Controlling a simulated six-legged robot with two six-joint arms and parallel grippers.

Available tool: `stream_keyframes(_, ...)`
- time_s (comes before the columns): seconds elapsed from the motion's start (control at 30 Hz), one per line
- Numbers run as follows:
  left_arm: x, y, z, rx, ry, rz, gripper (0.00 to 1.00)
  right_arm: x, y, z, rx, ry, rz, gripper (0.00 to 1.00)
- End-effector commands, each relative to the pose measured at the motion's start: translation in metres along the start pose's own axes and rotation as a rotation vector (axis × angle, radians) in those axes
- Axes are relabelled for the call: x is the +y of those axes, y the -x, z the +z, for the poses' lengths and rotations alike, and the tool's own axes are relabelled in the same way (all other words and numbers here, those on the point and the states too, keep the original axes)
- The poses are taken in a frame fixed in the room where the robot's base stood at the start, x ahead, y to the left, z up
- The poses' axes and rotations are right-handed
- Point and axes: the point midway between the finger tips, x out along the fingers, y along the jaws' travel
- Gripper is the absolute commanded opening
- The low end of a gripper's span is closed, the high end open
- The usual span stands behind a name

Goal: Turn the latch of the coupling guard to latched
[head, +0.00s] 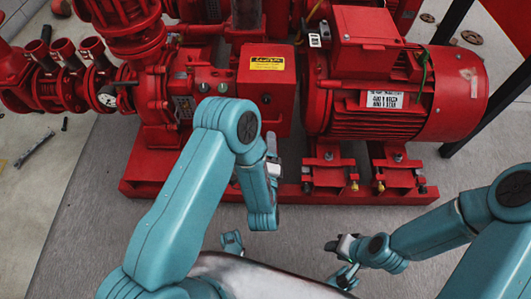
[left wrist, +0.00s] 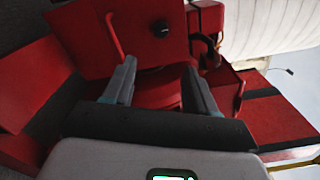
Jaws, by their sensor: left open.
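The coupling guard (head: 268,72) is a red box with a yellow label, between the pump and the motor. A small black knob (head: 266,99) sits on its front face. In the left wrist view, the guard's red face (left wrist: 90,30) carries a dark round knob (left wrist: 160,28) and a slanted red bar (left wrist: 115,37); I cannot tell which is the latch or its setting. My left gripper (head: 271,145) is in front of the guard, below the knob. Its two fingers (left wrist: 157,85) are apart and empty, short of the face. My right gripper (head: 338,258) is low at the right; its jaws are unclear.
The red motor (head: 400,85) stands right of the guard on the red base frame (head: 200,190). The pump (head: 165,100) and its pipes stand to the left. The base frame's front edge lies below my left gripper. Grey floor (head: 85,230) is clear at the front left.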

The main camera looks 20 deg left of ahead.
Motion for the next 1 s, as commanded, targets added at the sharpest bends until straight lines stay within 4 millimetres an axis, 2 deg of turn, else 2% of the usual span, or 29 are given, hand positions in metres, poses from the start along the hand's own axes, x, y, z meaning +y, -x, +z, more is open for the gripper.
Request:
stream_keyframes(0.03,0.005,0.003,-0.003,0.001,0.001,-0.003,0.57,0.005,-0.013,-0.003,0.010,-0.001,0.000,0.38)
stream_keyframes(0.2,0.003,0.010,-0.001,0.001,-0.001,-0.002,0.57,0.009,-0.021,-0.008,0.028,-0.002,0.000,0.38)
stream_keyframes(0.8,0.000,0.011,0.001,-0.001,-0.001,-0.001,0.57,0.009,-0.021,-0.010,0.033,-0.003,0.000,0.38)
stream_keyframes(0.9,-0.008,0.011,0.007,-0.005,-0.001,0.003,0.57,0.006,-0.011,-0.010,0.032,-0.003,0.000,0.38)
stream_keyframes(0.97,-0.020,0.009,0.017,-0.015,-0.001,0.009,0.57,0.001,0.004,-0.011,0.032,-0.003,0.000,0.38)
stream_keyframes(1.0,-0.032,0.007,0.028,-0.027,0.000,0.014,0.57,-0.005,0.018,-0.011,0.031,-0.002,0.000,0.38)
